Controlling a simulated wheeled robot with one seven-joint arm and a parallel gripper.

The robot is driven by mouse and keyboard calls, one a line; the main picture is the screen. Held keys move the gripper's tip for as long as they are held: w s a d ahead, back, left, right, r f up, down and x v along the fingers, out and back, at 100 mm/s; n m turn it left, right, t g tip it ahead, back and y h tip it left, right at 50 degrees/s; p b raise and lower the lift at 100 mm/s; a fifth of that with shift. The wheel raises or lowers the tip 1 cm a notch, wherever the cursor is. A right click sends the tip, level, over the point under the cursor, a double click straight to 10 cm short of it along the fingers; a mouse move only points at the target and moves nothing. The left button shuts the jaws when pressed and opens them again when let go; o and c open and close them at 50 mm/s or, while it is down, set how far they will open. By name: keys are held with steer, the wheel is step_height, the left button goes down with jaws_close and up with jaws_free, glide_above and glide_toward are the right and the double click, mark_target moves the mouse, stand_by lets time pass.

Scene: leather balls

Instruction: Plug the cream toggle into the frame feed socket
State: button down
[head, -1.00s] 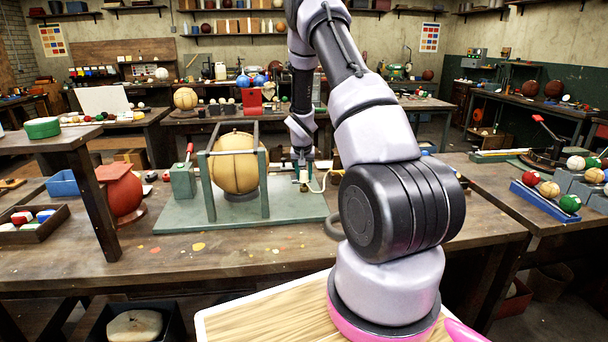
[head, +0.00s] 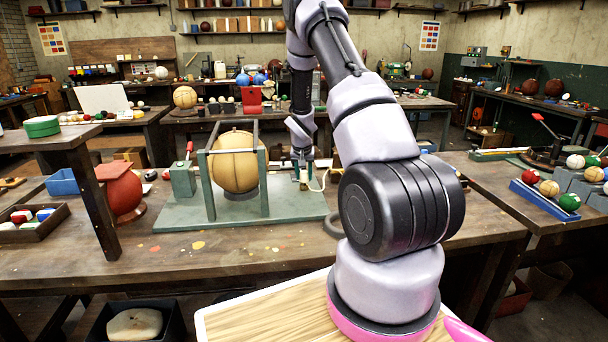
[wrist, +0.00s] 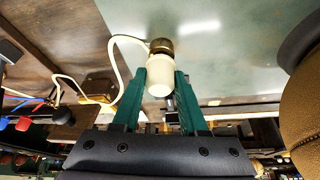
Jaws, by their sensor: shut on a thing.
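My gripper (head: 303,178) reaches down over the right part of the green base plate (head: 180,216), right of the frame that holds a tan ball. In the wrist view its green fingers (wrist: 160,96) are shut on the cream toggle (wrist: 160,78). A brass-coloured collar (wrist: 161,46) is at the toggle's far end, against the green plate in the picture. I cannot tell whether this collar is the toggle's own or the frame feed socket, nor whether it is seated. A pale cord (wrist: 119,48) curves left from there towards a brown block (wrist: 98,88).
The tan ball (head: 235,165) stands between green posts (head: 208,187). A green box with a red lever (head: 182,180) is left of it. A red ball (head: 121,193) and a dark tray of small balls (head: 33,230) lie further left. The bench front is mostly clear.

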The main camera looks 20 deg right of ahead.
steer(key=shift+f, duration=0.5)
stand_by(0.3)
steer(key=shift+c, duration=1.8)
jaws_free()
steer(key=v, duration=1.1)
steer(key=s+a+r+y, duration=0.1)
steer(key=s+a+r, duration=0.1)
steer(key=s+r, duration=0.35)
steer(key=s+a+r+t, duration=0.1)
steer(key=s+a+r, duration=0.15)
steer(key=r, duration=0.55)
steer(key=s+a+r+y, duration=0.1)
steer(key=s+a+r, duration=0.15)
steer(key=r, duration=0.35)
steer(key=s+a+r, duration=0.3)
steer(key=s, duration=0.4)
steer(key=s+a+r+n+t+y, duration=0.1)
steer(key=s+a+r, duration=0.2)
steer(key=s, duration=0.5)
steer(key=s+a+r+n+t+y, duration=0.1)
steer(key=s+a+r, duration=0.2)
steer(key=s, duration=0.4)
steer(key=shift+s+r, duration=0.25)
steer(key=shift+s, duration=0.1)
